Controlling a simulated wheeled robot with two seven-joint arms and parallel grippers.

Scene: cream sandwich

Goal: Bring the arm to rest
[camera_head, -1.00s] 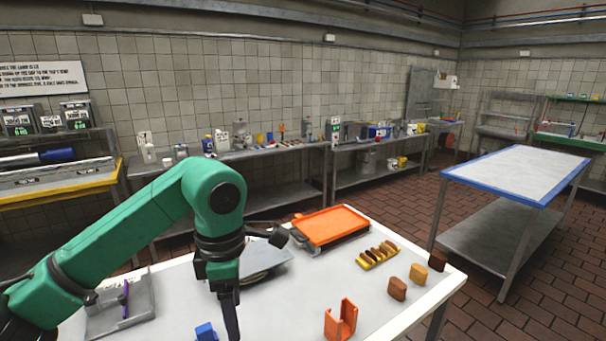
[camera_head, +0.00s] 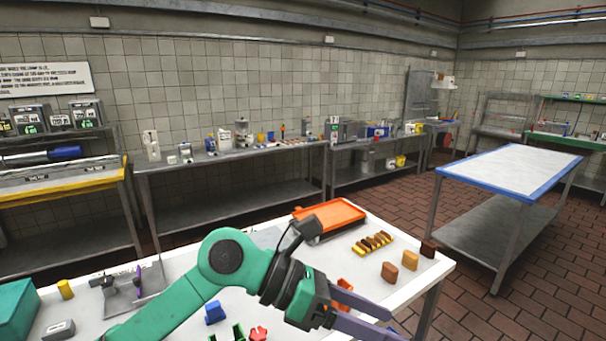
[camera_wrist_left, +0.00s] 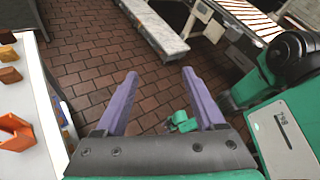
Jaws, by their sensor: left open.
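My left arm (camera_head: 190,300) comes in low from the left over the white table (camera_head: 385,227). My left gripper (camera_head: 388,323) points to the lower right, near the table's front right edge. In the left wrist view, its two purple fingers (camera_wrist_left: 159,76) are spread apart with nothing between them. Red-brown floor tiles show beyond the fingers, and the table edge is to their left. The orange holder (camera_head: 344,285) is partly hidden behind the gripper in the head view; it stands on the table in the wrist view (camera_wrist_left: 18,132). My right gripper is not in view.
An orange tray (camera_head: 330,216), a row of brown and yellow pieces (camera_head: 372,243) and loose blocks (camera_head: 389,272) are on the table. A blue piece (camera_head: 214,313) and a red piece (camera_head: 258,333) lie near the arm. A blue-edged table (camera_head: 512,170) stands across a floor gap.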

